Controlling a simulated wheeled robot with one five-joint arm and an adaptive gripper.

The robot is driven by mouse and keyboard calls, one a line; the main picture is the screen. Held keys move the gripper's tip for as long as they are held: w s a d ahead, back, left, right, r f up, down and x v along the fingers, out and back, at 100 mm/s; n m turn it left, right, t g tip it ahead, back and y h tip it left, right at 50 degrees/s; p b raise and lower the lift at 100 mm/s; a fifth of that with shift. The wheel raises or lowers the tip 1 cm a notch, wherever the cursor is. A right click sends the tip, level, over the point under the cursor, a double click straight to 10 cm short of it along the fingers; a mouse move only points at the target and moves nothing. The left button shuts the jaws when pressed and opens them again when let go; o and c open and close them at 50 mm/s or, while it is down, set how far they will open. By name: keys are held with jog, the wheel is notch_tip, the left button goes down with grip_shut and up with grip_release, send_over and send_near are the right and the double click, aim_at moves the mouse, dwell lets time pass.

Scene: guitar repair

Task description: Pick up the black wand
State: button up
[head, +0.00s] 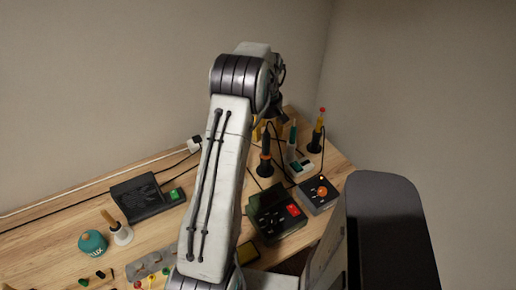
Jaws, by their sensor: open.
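A black wand (266,160) with an orange ring stands upright at the back right of the wooden workbench, behind a dark station with a red button. A cable runs near it. My gripper (279,108) is partly hidden behind my arm. It appears as a dark shape above and slightly right of the wand, apart from it, and is open. Its fingertips are hard to make out, and I see nothing held in it.
The dark station (277,212) and a smaller grey unit (318,194) stand in front. A red-tipped tool (318,132) and a teal-handled tool (292,140) stand to the right. A black device (146,197) and a teal container (92,243) are left.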

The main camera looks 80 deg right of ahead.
aim_at(266, 147)
jog(key=shift+a+f+n, duration=0.1)
jog(key=shift+a+n, duration=0.05)
jog(key=shift+n, duration=1)
jog(key=shift+a+n, duration=0.1)
jog(key=shift+n, duration=1.05)
jog(key=shift+s+f+p, duration=0.1)
jog(key=shift+f+p, duration=0.75)
jog(key=shift+f, duration=2.75)
jog(key=shift+c, duration=0.2)
grip_shut()
